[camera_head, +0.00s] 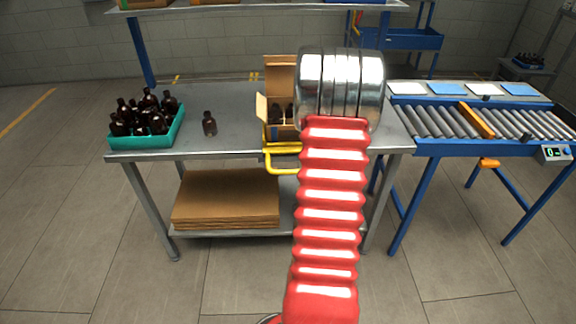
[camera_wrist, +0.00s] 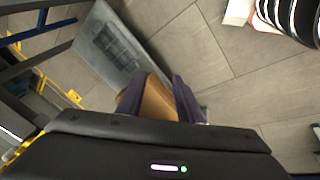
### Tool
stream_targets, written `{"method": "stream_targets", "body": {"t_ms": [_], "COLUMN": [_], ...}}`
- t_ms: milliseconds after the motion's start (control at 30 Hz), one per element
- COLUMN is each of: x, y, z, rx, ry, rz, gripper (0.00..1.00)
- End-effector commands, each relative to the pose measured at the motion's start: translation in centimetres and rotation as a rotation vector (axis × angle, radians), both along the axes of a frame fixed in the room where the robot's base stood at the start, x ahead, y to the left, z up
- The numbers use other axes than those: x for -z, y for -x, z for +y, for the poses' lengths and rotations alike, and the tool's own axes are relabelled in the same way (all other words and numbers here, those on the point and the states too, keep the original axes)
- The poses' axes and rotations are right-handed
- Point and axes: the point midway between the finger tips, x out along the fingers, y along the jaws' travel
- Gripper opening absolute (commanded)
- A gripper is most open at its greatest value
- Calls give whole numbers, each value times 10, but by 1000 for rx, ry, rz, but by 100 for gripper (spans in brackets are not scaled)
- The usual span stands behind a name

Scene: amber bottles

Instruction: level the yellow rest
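The yellow rest (camera_head: 284,151) is at the front edge of the grey table in the head view, with a yellow bar sticking out below the edge. An open cardboard carton (camera_head: 280,76) with dark bottles stands at it, and my arm covers its right part. I cannot tell its exact tilt. My gripper is hidden behind my arm in the head view. In the wrist view my gripper (camera_wrist: 155,97) has its two dark fingers apart, with a tan surface showing between and behind them. I see no clear grip on it.
A teal crate (camera_head: 165,139) of amber bottles and a single bottle (camera_head: 210,124) stand left on the table (camera_head: 235,140). Cardboard sheets (camera_head: 226,198) lie on the lower shelf. A roller conveyor (camera_head: 455,121) is at the right. A shelf (camera_head: 230,9) runs above the table's back.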

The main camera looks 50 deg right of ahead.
Motion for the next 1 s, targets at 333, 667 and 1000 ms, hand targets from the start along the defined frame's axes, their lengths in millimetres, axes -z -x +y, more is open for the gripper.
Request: {"method": "stream_targets", "body": {"t_ms": [333,667,1000], "x": [64,66,-2], "y": [1,-24,-53], "z": [-40,-56,-60], "rx": [-260,-522,-725], "ry": [182,502,990], "rz": [-148,-339,-500], "gripper": [33,33,33]}}
